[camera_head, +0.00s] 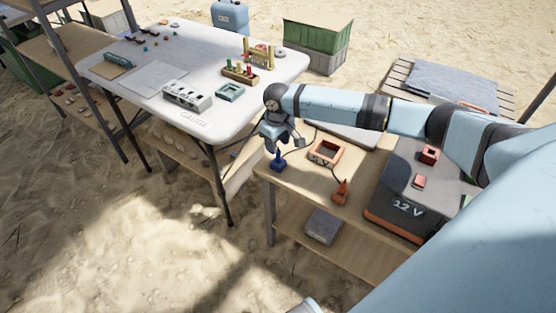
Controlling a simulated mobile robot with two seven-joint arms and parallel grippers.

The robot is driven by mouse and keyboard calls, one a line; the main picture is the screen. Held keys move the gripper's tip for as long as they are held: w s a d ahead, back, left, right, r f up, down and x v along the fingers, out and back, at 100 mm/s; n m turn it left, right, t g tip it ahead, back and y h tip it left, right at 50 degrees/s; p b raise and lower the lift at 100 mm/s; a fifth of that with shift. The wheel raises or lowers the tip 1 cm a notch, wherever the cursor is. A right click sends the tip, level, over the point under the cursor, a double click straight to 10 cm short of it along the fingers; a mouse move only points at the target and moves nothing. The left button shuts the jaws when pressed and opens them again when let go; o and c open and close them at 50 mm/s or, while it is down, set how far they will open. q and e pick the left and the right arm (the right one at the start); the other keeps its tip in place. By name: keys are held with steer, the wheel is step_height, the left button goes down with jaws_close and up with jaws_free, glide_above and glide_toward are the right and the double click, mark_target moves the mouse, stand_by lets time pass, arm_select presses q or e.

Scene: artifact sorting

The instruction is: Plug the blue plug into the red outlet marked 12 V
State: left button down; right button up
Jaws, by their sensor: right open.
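The blue plug (277,163) stands on the left end of the wooden bench, with a wide base and a narrow upper part. My right gripper (284,144) is open just above it, fingers pointing down; a small gap or contact between them cannot be told. A dark grey box (389,211) with an orange lower edge bears the mark 12 V on its front. On its top are a red block with a dark opening (429,155) and a smaller red block (418,181). My left gripper is not in view.
The wooden bench (308,190) also holds an orange plug (341,191) and an orange square frame (326,151), with dark cable nearby. A white table (140,92) with small objects stands left. A grey block (323,226) lies on the lower shelf.

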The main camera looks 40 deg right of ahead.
mark_target(278, 151)
step_height(278, 151, down, 6)
steer(key=shift+s+r+b, duration=0.15)
steer(key=shift+b, duration=0.75)
jaws_close()
